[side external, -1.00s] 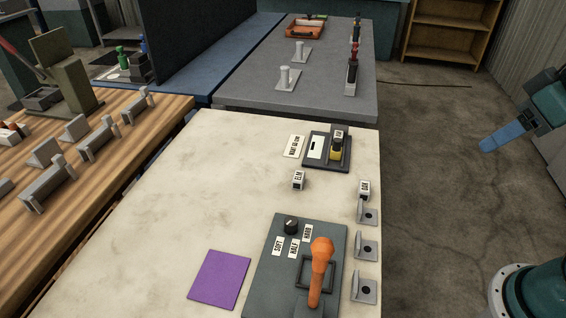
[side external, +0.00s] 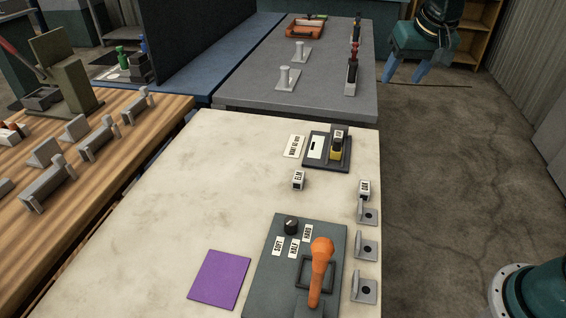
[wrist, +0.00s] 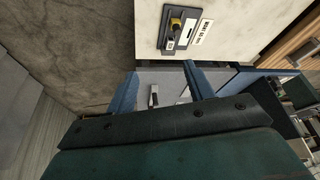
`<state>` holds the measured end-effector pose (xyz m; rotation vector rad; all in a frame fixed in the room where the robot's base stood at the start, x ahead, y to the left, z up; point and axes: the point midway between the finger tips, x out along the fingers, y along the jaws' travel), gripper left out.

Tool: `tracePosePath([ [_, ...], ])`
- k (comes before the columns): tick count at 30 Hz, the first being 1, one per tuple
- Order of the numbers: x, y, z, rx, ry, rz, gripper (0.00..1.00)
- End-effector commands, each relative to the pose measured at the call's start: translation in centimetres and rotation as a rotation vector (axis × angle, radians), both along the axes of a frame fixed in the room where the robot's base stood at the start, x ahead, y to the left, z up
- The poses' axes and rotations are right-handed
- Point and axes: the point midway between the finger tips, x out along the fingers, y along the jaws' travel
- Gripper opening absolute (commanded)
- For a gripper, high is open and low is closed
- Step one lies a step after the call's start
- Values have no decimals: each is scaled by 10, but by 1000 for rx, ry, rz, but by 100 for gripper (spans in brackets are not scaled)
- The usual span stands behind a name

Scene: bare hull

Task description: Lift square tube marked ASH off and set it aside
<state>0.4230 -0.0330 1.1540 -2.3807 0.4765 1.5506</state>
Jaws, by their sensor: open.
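A small tube with a white label (side external: 339,134) stands upright on a yellow and black piece on a dark plate (side external: 343,165), at the far end of the pale table. Its label is too small to read surely. The same tube shows near the top of the wrist view (wrist: 170,43). Two other labelled tubes stand nearby: one marked ELM (side external: 298,180) on the bare tabletop, and one that seems marked OAK (side external: 364,188) by the right edge. My gripper (side external: 403,78) is open and empty, in the air beyond the table, right of the grey bench.
The pale table (side external: 200,180) has free room at its middle and left. A purple square (side external: 219,279) lies near the front. A panel (side external: 262,290) with an orange lever (side external: 320,265) and a knob stands beside it. Several grey brackets (side external: 366,247) line the right edge.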

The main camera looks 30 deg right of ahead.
Motion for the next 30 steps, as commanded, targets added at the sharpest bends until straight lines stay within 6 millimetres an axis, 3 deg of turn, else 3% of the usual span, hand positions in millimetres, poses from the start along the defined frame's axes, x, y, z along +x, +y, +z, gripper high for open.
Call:
tracePosePath([
  [11, 87, -11, -53, -2, 22, -148, 53],
  [18, 134, -18, -99, -8, 32, -239, 53],
  [24, 166, -23, -140, -15, 34, -310, 53],
  [30, 183, -27, -167, -21, 35, -355, 53],
])
